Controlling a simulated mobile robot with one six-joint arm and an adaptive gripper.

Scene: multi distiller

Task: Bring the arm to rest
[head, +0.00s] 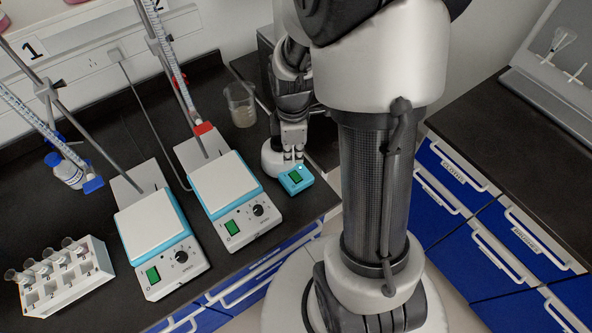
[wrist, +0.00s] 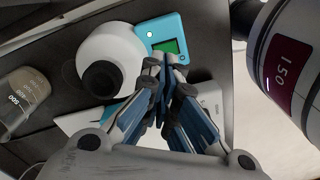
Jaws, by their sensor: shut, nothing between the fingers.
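My gripper (head: 293,154) hangs from my arm at the back of the dark bench in the head view. In the wrist view my gripper (wrist: 167,60) has its blue and grey fingers brought together with nothing between them. Its fingertips appear over the edge of a small white round device with a teal panel (head: 296,180) and green display. That device (wrist: 110,52) also shows in the wrist view with a dark round top. I cannot tell whether the fingertips touch it. In the head view my arm hides part of the bench behind.
A glass beaker (head: 240,104) stands left of my gripper; it also shows in the wrist view (wrist: 22,100). Two hotplates (head: 226,184) (head: 151,227) with stands and burettes are further left. A vial rack (head: 62,275) and a blue-capped bottle (head: 66,171) stand beyond. Blue drawers (head: 482,232) are right.

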